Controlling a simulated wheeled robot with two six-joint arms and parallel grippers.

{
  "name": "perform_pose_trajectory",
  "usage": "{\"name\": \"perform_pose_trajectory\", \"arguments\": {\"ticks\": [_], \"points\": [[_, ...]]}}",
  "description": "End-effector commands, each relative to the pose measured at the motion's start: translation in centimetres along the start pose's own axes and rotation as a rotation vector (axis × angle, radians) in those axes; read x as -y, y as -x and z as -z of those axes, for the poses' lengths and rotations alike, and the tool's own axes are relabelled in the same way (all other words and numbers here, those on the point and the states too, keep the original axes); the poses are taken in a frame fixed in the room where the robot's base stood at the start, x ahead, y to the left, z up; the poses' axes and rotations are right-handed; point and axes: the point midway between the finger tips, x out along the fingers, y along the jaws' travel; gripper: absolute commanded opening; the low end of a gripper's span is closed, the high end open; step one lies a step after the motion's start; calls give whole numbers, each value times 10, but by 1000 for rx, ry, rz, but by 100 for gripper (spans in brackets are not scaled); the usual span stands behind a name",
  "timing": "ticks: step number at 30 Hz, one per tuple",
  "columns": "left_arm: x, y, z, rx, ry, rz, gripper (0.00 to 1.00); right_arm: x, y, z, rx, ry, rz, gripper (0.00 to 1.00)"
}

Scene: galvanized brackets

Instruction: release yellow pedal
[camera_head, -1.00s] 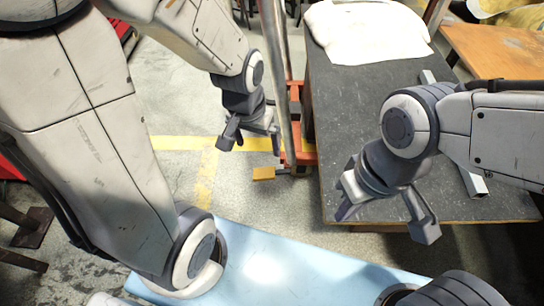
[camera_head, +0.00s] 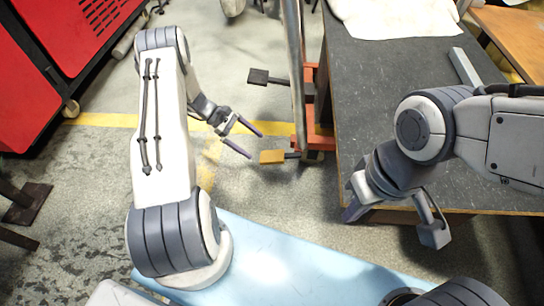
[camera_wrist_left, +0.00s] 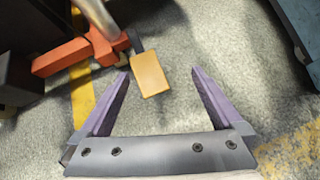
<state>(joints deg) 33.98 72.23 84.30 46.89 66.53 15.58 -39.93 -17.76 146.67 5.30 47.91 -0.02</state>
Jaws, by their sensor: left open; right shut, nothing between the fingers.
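The yellow pedal (camera_head: 272,157) is a small flat pad on a dark lever at the foot of an orange base. In the left wrist view the yellow pedal (camera_wrist_left: 149,74) shows ahead of my fingers, between their lines. My left gripper (camera_head: 257,144) is open and empty, just left of the pedal with a small gap. Its two purple fingers (camera_wrist_left: 158,75) are spread wide in the wrist view. My right gripper (camera_head: 392,224) is over the front edge of the dark table, away from the pedal; little of the gap between its fingers shows.
The orange base (camera_head: 318,135) carries a metal post (camera_head: 295,60). A black pedal (camera_head: 268,77) sticks out further back. The dark-topped table (camera_head: 385,100) holds a white cloth (camera_head: 400,12) and a metal bar (camera_head: 464,66). A red cabinet (camera_head: 60,50) stands left.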

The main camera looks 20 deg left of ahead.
Motion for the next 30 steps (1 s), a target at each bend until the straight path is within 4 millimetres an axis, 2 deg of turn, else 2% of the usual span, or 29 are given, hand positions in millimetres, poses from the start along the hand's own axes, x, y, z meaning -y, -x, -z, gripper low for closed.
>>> {"name": "perform_pose_trajectory", "arguments": {"ticks": [1, 3, 9, 14, 24, 30], "points": [[1, -5, 18, 59, 64, -51, 100, 0, 0, 0, 0, 0, 0, 0], [0, -8, 33, 129, 127, -112, 100, 0, 0, 0, 0, 0, 0, 0], [0, -13, 57, 243, 218, -214, 100, 0, 0, 0, 0, 0, 0, 0], [-3, -24, 58, 261, 230, -227, 100, 0, -6, 0, 0, 0, 0, 0], [-17, -83, 46, 259, 227, -223, 100, -2, -33, -2, 0, 0, 0, 0], [-24, -106, 39, 258, 227, -224, 100, -3, -43, -2, 0, 0, 0, 0]]}}
